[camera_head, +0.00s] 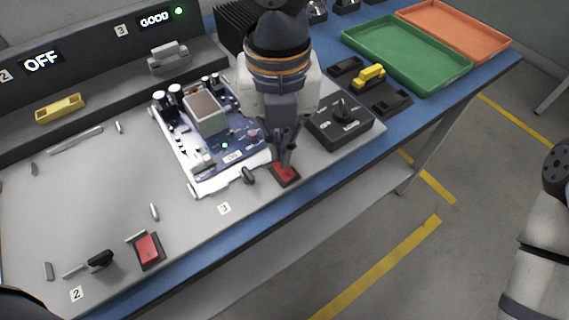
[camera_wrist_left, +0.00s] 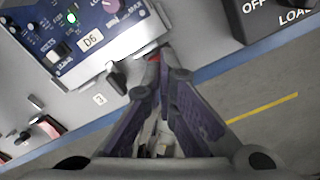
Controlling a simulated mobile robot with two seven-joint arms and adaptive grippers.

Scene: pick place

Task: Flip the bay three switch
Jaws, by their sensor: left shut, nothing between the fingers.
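The bay three switch (camera_head: 287,176) is a red rocker in a dark frame at the bench's front edge, beside the label 3 (camera_head: 224,209). My left gripper (camera_head: 284,163) is shut and empty, pointing down with its fingertips at the switch and hiding part of it. I cannot tell whether they touch. In the left wrist view the closed fingertips (camera_wrist_left: 166,72) cover most of the switch; only a sliver of red (camera_wrist_left: 153,58) shows. The bay three display (camera_head: 155,19) reads GOOD, with a green light (camera_head: 179,11) lit. My right gripper is out of view.
A blue circuit board (camera_head: 236,141) sits in bay three, left of my gripper. A black knob box (camera_head: 341,122) stands close on the right. Bay two has another red switch (camera_head: 148,248) and an OFF display (camera_head: 42,62). Green (camera_head: 400,50) and orange (camera_head: 455,27) trays lie at the back right.

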